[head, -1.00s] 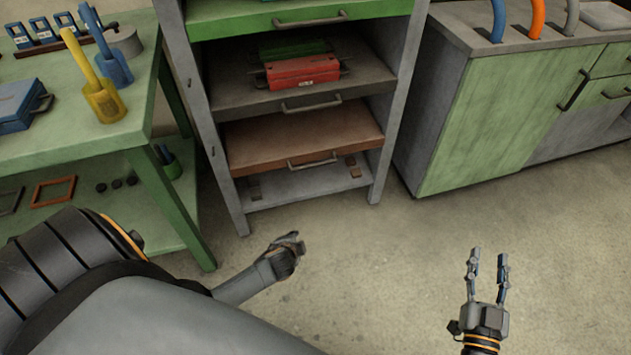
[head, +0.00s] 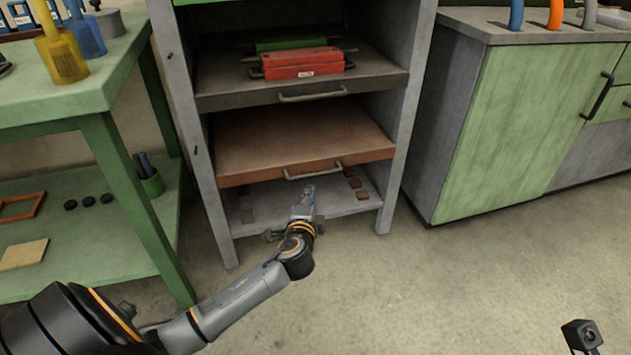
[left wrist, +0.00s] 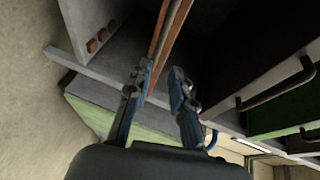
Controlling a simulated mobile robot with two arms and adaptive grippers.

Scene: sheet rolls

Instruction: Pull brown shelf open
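The brown shelf (head: 300,143) is a flat board low in the grey rack, with a metal bar handle (head: 313,172) on its front edge. My left gripper (head: 308,190) is just below and in front of this handle. In the left wrist view the two blue-grey fingers (left wrist: 161,72) stand apart, with the brown shelf's edge (left wrist: 166,35) ahead of them. The handle is not clear there, and I cannot tell whether the fingers touch it. A black part of my right arm shows at the lower right of the head view; its fingers are out of frame.
Above is a dark grey shelf (head: 240,92) with a red box (head: 303,64) and a green one (head: 290,44). A grey bottom shelf (head: 285,205) lies below. A green table (head: 70,115) stands left, a green cabinet (head: 510,125) right. The floor in front is clear.

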